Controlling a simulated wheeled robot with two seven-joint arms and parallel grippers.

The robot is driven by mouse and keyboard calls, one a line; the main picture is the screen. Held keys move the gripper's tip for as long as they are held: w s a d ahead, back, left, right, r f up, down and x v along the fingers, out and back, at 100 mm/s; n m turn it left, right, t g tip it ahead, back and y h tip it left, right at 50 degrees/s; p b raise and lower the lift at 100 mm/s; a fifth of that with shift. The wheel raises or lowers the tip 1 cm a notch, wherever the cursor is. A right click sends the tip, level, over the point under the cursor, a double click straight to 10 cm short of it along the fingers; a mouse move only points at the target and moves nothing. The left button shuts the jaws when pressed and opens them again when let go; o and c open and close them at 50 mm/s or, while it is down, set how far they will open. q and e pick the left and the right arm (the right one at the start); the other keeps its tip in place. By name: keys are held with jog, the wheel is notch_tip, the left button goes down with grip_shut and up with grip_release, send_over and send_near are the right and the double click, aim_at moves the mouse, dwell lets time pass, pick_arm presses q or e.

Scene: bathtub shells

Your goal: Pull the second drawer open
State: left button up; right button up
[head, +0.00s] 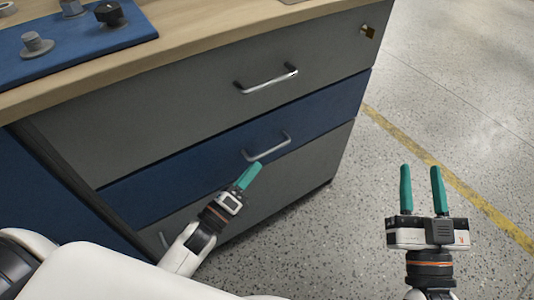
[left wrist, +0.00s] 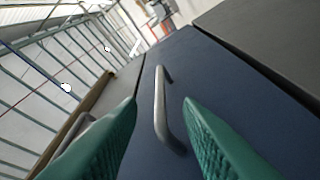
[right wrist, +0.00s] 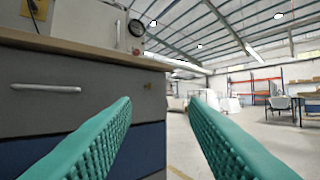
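The second drawer (head: 215,165) is the blue front in the middle of the cabinet, between two grey drawers, and it looks closed. Its silver bar handle (head: 268,148) runs along the front. My left gripper (head: 249,176) is just in front of and below this handle in the head view. In the left wrist view, the handle (left wrist: 165,110) lies between the two green fingers, which are apart; I see no contact. My right gripper (head: 421,170) is open and empty, off to the right of the cabinet over the floor; its fingers (right wrist: 160,120) show apart in the right wrist view.
The grey top drawer has a handle (head: 267,80) and a lock with key (head: 367,31). A grey bottom drawer (head: 300,165) is below. The wooden top (head: 200,40) carries a blue board (head: 75,48) with bolts. Speckled floor (head: 440,80) with a yellow line is clear at right.

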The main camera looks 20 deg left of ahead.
aim_at(267, 151)
pick_arm(q)
jog(key=x, duration=0.7)
jog(key=shift+b, duration=0.4)
pick_arm(e)
jog(key=r+t, duration=0.1)
jog(key=s+r+t+y, duration=0.1)
jog(key=r, duration=0.1)
jog(key=shift+s, duration=0.2)
pick_arm(q)
grip_shut()
